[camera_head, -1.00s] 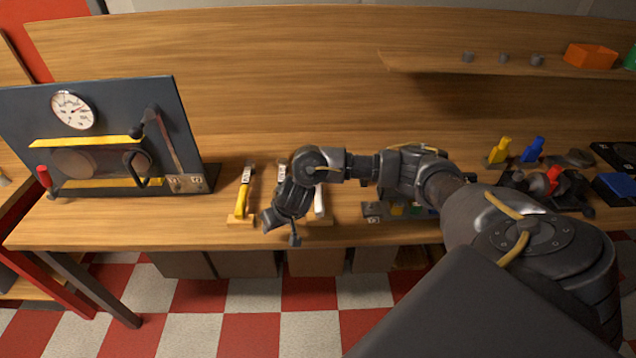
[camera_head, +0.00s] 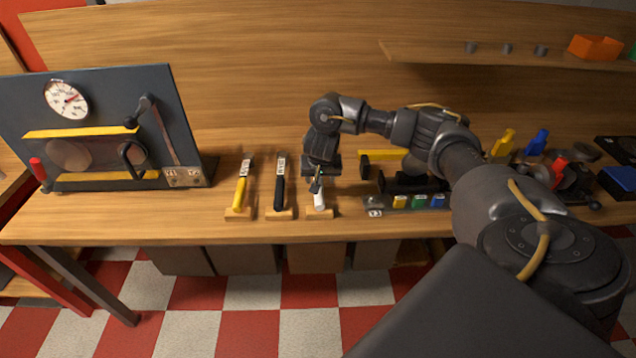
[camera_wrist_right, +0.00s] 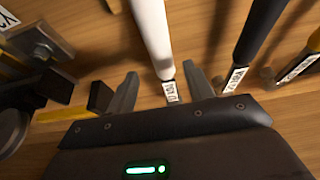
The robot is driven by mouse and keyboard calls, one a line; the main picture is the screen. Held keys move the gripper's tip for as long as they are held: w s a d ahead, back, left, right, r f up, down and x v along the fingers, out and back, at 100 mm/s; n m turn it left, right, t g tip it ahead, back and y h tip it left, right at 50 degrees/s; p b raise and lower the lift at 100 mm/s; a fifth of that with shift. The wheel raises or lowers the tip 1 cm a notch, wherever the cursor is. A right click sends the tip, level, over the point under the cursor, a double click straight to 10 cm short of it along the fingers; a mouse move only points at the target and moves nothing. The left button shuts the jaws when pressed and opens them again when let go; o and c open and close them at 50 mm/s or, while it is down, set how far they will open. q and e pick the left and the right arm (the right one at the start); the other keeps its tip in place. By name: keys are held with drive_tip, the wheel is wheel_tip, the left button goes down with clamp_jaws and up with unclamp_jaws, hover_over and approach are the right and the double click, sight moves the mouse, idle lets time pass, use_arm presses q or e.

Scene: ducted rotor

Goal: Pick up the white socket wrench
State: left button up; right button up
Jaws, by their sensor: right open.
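The white socket wrench (camera_head: 319,201) stands in a wooden holder on the bench, right of a black-handled wrench (camera_head: 280,192) and a yellow-handled wrench (camera_head: 241,192). My right gripper (camera_head: 317,182) is just above and behind its white handle and hides its upper part in the head view. In the right wrist view the open fingers (camera_wrist_right: 162,88) lie on either side of the line of the white wrench (camera_wrist_right: 153,40), with its labelled end between them. I cannot tell whether they touch it. My left gripper is not in view.
The black wrench (camera_wrist_right: 258,35) is close beside the right gripper in the wrist view. A row of small coloured blocks (camera_head: 419,201) lies to the right. A gauge panel (camera_head: 100,110) stands at the left. The bench front edge is near.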

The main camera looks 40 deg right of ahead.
drive_tip(key=b+x, duration=0.3)
drive_tip(key=x, duration=0.2)
drive_tip(key=shift+w+a+r, duration=0.1)
drive_tip(key=shift+w, duration=0.1)
drive_tip(key=shift+w+f+b, duration=0.25)
drive_tip(key=shift+f+b, duration=0.15)
drive_tip(key=shift+r, duration=0.15)
drive_tip(key=shift+s, duration=0.1)
drive_tip(key=shift+c, duration=0.4)
clamp_jaws()
